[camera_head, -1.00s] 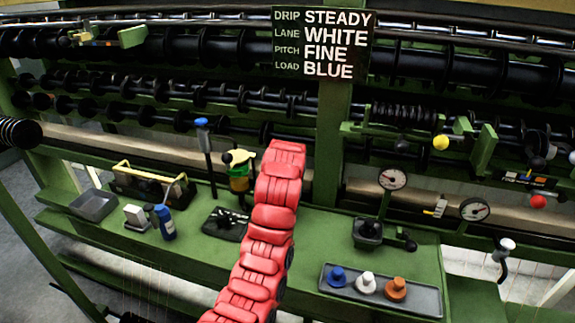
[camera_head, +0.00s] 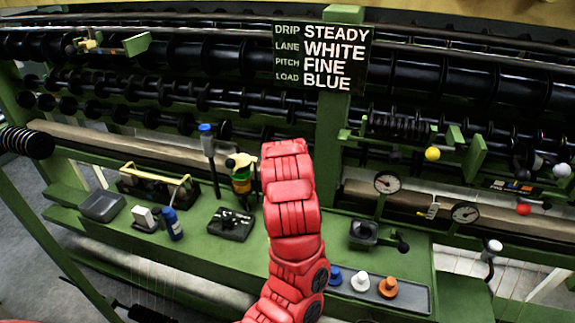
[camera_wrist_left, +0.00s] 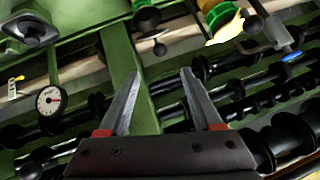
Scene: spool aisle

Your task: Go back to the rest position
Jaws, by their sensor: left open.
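My left gripper (camera_wrist_left: 160,74) is open in the left wrist view, with its two grey fingers apart and nothing between them. Behind the fingers a green post (camera_wrist_left: 120,55) of the machine shows in the background. In the head view my red arm rises from the bottom middle, its upper end in front of the machine's bench. The gripper at its end is hidden there. My right gripper is not in view.
The green bench (camera_head: 215,255) carries a blue bottle (camera_head: 171,225), a grey dish (camera_head: 102,206), a yellow-handled caddy (camera_head: 150,190) and a tray (camera_head: 420,301) with blue, white and orange knobs. A sign (camera_head: 320,57) hangs above. Two gauges (camera_head: 387,183) (camera_head: 465,213) are at the right.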

